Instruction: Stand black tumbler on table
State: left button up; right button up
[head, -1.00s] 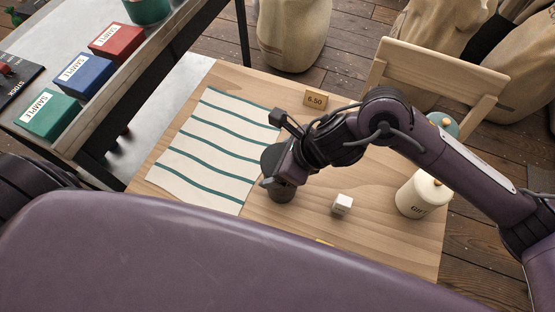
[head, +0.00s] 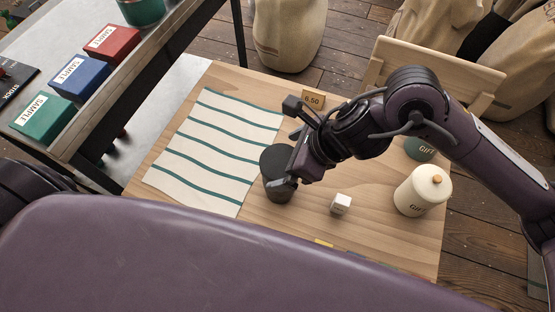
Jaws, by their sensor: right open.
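The black tumbler (head: 272,165) stands upright on the light wooden table (head: 300,228), at the right edge of the striped cloth. My right gripper (head: 287,150) is open just to the right of the tumbler and overlaps its right side in the view. I cannot tell whether a finger touches it. My left gripper is not in view; only part of my left arm shows at the left edge.
A small white cube (head: 341,203) and a cream lidded canister (head: 422,190) stand right of the tumbler, with a green canister (head: 420,149) behind. The striped cloth (head: 215,150) lies flat.

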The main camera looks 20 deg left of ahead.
jog(key=v, duration=0.6)
jog(key=shift+d+r, duration=0.2)
jog(key=shift+r, duration=0.15)
